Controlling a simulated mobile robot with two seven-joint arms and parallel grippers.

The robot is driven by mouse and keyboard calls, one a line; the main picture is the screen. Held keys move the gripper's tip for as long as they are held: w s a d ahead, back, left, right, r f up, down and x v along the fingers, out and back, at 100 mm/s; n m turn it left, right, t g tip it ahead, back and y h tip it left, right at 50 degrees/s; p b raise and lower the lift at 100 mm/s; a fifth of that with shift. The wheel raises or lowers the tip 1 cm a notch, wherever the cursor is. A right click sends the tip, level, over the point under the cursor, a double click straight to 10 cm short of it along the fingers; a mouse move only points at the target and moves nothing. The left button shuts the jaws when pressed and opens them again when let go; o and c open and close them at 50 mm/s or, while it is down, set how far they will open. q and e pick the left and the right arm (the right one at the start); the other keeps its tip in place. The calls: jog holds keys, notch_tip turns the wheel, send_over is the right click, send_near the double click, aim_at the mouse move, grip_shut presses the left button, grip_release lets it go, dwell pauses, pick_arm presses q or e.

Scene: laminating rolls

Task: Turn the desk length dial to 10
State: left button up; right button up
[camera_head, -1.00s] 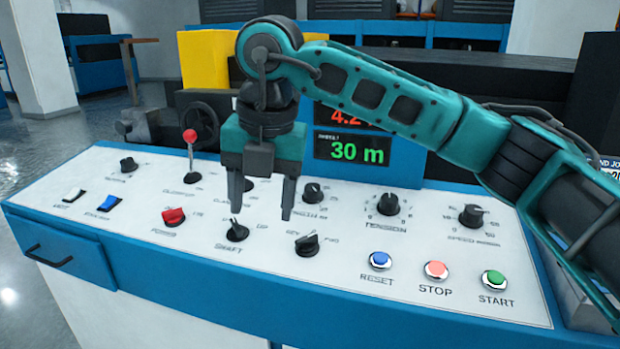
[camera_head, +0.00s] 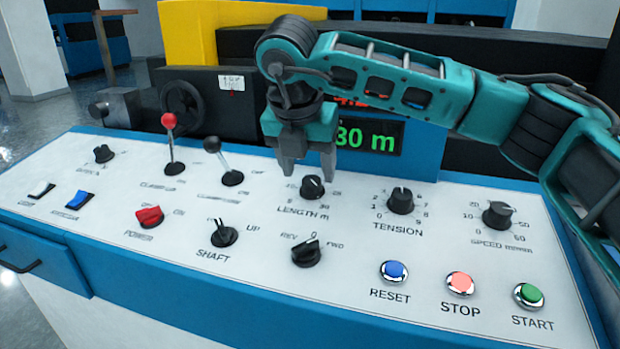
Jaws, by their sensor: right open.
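The length dial (camera_head: 312,187) is a black knob on the white sloped panel, with "LENGTH m" printed below it. Its scale is partly legible; the exact setting cannot be read. The green display (camera_head: 367,137) reads "30 m", its left part covered by my gripper. My right gripper (camera_head: 307,172) comes in from the right, pointing down with its fingers apart and empty. Its fingertips are just above and behind the dial, one on each side; whether they touch it I cannot tell. My left gripper is not in view.
The tension dial (camera_head: 400,200) and speed dial (camera_head: 497,215) are to the right. The reverse-forward knob (camera_head: 306,253) and shaft knob (camera_head: 224,236) lie in front. A black-knobbed lever (camera_head: 212,145) and red-knobbed lever (camera_head: 169,121) stand left. Reset (camera_head: 393,271), stop and start buttons are front right.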

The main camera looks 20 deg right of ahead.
aim_at(311, 181)
jog(key=shift+x, duration=1.7)
jog(key=c, duration=1)
